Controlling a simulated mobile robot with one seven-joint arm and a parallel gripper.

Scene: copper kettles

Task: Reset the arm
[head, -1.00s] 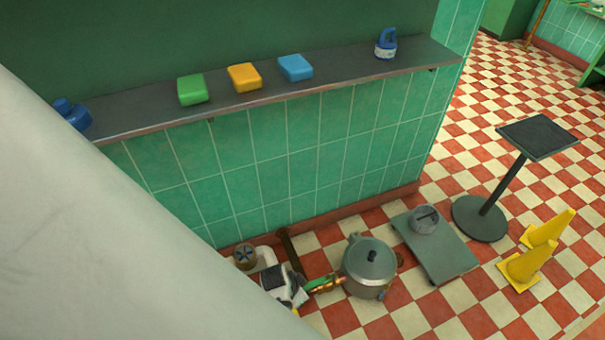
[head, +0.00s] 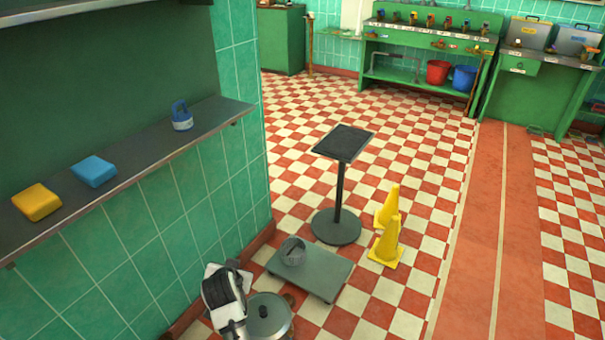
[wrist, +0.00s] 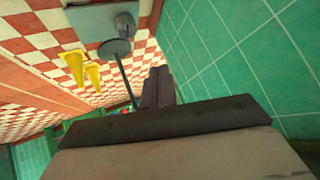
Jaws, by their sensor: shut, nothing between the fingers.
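My gripper (wrist: 158,88) shows in the wrist view as a dark wide palm with its fingers together, shut and empty. It is clear of any object, with the green tiled wall on the right of that picture. In the head view a white and black part stands at the bottom, beside a grey lidded kettle (head: 268,320) on the floor. I cannot make out the fingertips there.
A low grey platform (head: 325,275) carries a small grey pot (head: 292,252). A black-topped stand (head: 343,142) and yellow cones (head: 387,240) are beyond it. The wall shelf (head: 145,160) holds sponges and a blue-topped container (head: 181,117). Checkered floor is open behind.

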